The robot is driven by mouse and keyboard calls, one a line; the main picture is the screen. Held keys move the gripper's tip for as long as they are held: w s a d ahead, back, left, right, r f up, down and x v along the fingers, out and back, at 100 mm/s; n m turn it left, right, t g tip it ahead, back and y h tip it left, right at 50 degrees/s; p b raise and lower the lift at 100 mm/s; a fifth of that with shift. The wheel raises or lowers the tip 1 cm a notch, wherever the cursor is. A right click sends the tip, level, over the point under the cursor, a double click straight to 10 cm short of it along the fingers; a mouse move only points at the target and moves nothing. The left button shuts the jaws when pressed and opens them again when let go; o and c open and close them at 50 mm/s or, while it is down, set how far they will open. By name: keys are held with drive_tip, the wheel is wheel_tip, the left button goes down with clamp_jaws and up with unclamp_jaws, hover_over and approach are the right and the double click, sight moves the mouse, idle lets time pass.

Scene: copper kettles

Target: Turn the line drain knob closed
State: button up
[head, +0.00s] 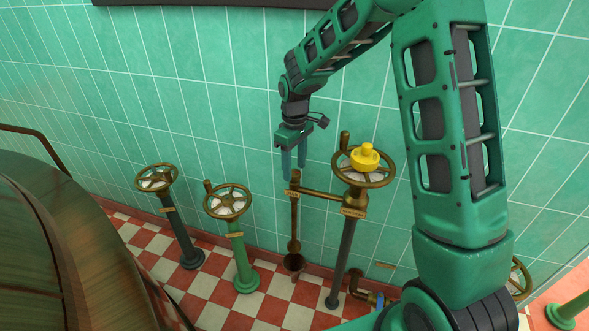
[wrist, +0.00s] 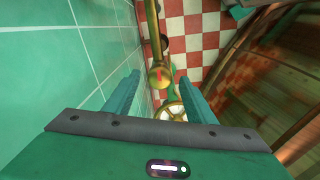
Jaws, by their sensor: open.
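My gripper (head: 295,171) is open and empty, pointing down. Its fingers are at or just above the top of a slim brass drain pipe with a small knob (head: 295,177). In the wrist view a round brass knob with a red mark (wrist: 160,76) lies between the fingertips (wrist: 158,78), seemingly beyond them; I cannot tell if they touch it. I take it for the line drain knob. A small tag (head: 291,193) is below it, too small to read. The fingers partly hide the knob in the head view.
A brass handwheel (head: 378,180) with a yellow cap (head: 365,156) stands just right, joined by a brass crossbar (head: 320,194). Two more handwheels (head: 156,178) (head: 228,201) stand left. A tiled wall (head: 230,90) is close behind. A large copper kettle (head: 60,250) fills the lower left.

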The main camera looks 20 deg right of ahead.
drive_tip(key=shift+f, duration=0.6)
drive_tip(key=c, duration=1)
drive_tip(key=shift+d, duration=0.1)
drive_tip(key=shift+c, duration=0.2)
